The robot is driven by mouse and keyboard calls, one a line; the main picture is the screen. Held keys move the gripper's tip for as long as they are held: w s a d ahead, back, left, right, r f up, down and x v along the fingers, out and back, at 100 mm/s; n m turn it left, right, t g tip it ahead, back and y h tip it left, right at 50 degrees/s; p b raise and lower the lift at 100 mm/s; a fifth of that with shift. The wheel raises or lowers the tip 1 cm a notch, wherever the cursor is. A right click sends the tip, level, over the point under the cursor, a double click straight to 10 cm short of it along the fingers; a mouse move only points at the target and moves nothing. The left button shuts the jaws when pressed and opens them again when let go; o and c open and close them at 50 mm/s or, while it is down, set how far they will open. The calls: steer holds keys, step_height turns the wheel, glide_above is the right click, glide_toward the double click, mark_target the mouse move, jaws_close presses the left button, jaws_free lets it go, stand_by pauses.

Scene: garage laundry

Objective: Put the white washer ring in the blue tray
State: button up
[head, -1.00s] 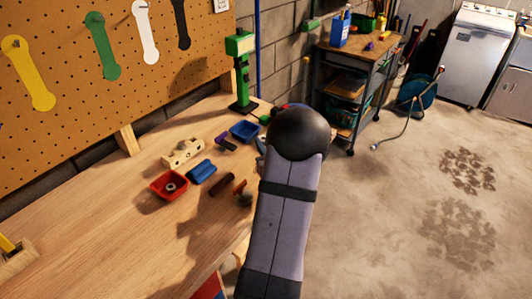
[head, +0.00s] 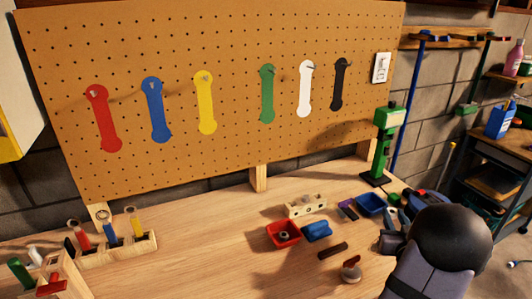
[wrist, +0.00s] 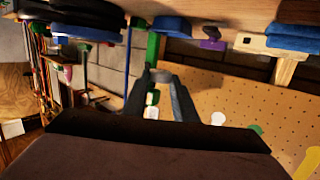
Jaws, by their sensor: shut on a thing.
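The blue tray (head: 371,204) sits on the workbench, left of my arm's dark round joint in the head view. In the wrist view, which looks upside down, my gripper (wrist: 161,78) is shut on a small pale piece (wrist: 161,75) between its fingertips. This seems to be the white washer ring, but its full shape is hidden. A blue piece at the top of the wrist view (wrist: 172,24) looks like the blue tray, apart from the fingertips.
A red tray (head: 283,234) holds a greyish ring or nut. Near it are a blue block (head: 317,231), a wooden block with holes (head: 306,206) and a dark bar (head: 332,250). A green stand (head: 386,145) rises behind the blue tray. The bench's left-centre is clear.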

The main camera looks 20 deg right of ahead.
steer(key=shift+f, duration=0.4)
steer(key=shift+f+p, duration=0.55)
steer(key=shift+f, duration=4.25)
steer(key=shift+f, duration=0.1)
steer(key=shift+f, duration=0.15)
steer(key=o, duration=1.1)
